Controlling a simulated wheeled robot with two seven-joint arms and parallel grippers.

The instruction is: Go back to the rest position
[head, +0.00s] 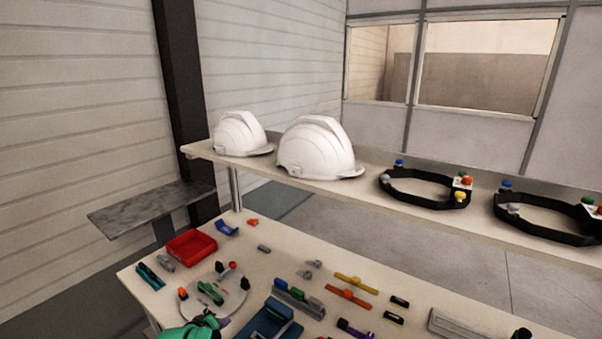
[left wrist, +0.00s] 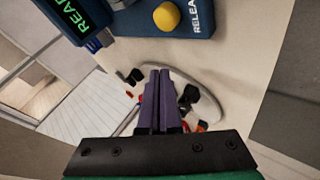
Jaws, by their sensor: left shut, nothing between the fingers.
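My left gripper (head: 212,321) shows at the bottom edge of the head view, low over the near part of the workbench. In the left wrist view its two purple fingers (left wrist: 160,100) are pressed together with nothing between them. Beyond the fingertips lies a round pale plate (head: 226,299) with small dark and red parts on it; it also shows in the left wrist view (left wrist: 208,92). Two white helmet shells (head: 240,135) (head: 318,150) stand on the upper shelf. My right gripper is in neither view.
A red tray (head: 191,246) sits at the bench's left. Blue devices (head: 272,322) stand close right of my left gripper; one has a yellow button (left wrist: 166,16). Black ring frames (head: 425,201) lie on the shelf (head: 368,187). Several small coloured parts lie across the bench.

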